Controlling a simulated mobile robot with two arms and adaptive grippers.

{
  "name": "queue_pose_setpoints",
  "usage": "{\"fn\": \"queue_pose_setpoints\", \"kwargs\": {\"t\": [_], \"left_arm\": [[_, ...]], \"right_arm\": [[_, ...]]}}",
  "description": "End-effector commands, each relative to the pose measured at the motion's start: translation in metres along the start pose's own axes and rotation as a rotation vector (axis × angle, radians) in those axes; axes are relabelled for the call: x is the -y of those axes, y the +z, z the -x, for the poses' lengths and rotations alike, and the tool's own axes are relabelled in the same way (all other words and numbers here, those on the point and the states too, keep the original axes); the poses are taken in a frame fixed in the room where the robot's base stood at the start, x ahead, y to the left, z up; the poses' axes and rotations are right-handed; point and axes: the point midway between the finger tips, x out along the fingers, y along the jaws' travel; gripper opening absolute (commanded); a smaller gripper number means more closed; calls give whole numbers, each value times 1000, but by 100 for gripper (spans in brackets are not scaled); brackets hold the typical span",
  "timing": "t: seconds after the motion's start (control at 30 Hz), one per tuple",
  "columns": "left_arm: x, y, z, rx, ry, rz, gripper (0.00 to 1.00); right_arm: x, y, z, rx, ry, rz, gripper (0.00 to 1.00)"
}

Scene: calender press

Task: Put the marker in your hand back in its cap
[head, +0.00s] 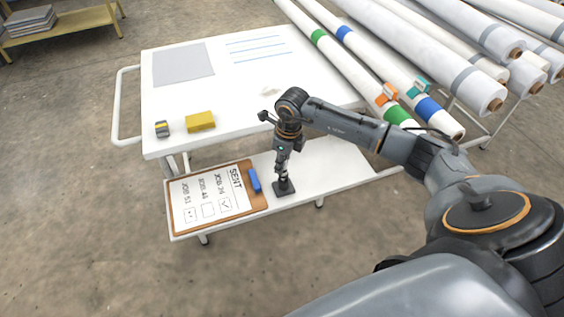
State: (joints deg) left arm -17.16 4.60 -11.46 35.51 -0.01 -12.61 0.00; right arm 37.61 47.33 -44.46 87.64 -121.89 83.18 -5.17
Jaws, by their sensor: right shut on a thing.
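My right gripper (283,161) points down over the lower shelf and is shut on a slim thing, which looks like the marker (284,171). Little of the marker shows between and below the fingers. Directly under it a small black block (285,189) stands on the shelf, just right of the clipboard. It may hold the cap, but the cap cannot be made out. The marker's lower end overlaps the block in the picture; I cannot tell whether they touch. My left gripper is not in view.
The white upper top (228,78) holds a yellow block (200,122) and a small grey item (162,129). White rolls (420,50) lie behind at right.

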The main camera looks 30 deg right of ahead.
Motion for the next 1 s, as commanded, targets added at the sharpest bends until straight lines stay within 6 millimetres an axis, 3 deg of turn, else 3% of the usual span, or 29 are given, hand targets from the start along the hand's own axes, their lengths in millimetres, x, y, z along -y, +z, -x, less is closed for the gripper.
{"fn": "queue_pose_setpoints", "kwargs": {"t": [0.9, 0.93, 1.0], "left_arm": [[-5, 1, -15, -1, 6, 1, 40], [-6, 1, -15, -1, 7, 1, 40], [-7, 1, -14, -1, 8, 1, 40]], "right_arm": [[0, -2, -19, 0, 0, 0, 0], [0, -2, -19, 1, 0, 0, 22], [0, -2, -18, 1, 0, 0, 36]]}}
